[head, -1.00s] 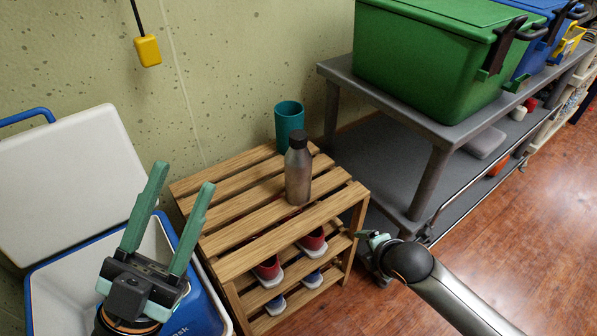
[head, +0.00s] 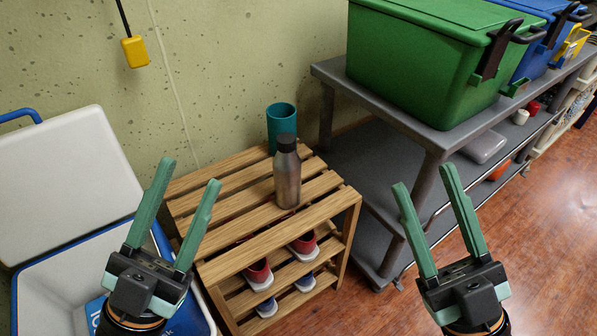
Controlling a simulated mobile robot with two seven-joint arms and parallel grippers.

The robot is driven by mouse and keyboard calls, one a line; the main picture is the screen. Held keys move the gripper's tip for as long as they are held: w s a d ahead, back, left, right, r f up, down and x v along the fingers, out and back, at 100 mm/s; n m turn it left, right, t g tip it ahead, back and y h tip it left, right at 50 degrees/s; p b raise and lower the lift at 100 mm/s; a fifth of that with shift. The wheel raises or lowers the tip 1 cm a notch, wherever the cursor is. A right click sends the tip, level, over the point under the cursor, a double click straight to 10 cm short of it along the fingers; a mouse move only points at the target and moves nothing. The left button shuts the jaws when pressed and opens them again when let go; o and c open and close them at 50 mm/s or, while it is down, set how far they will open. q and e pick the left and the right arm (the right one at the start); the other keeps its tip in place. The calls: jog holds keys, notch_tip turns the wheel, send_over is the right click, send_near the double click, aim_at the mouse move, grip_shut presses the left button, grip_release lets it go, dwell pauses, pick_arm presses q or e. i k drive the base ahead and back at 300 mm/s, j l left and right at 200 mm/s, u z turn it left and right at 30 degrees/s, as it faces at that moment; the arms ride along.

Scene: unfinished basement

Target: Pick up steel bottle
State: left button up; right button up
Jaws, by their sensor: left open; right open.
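The steel bottle (head: 287,178) stands upright on the top slats of the wooden rack (head: 243,252), with a dark cap and a grey-brown metallic body. My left gripper (head: 190,175) is open and empty, fingers pointing up, to the left of the bottle and over the cooler side of the rack. My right gripper (head: 422,178) is open and empty, to the right of the bottle and apart from it, in front of the grey cart. Neither gripper touches the bottle.
A teal cup (head: 282,122) stands just behind the bottle. Shoes (head: 258,275) sit on the lower rack shelves. An open white-and-blue cooler (head: 45,275) is at left. A grey cart (head: 345,88) carrying a green bin (head: 425,70) stands at right. Wooden floor is clear at lower right.

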aim_at(286, 162)
jog(key=i+l+u, duration=0.2)
jog(key=l, duration=0.15)
jog(key=l+u, duration=0.35)
jog(key=u, duration=1.1)
jog(key=k+j, duration=0.05)
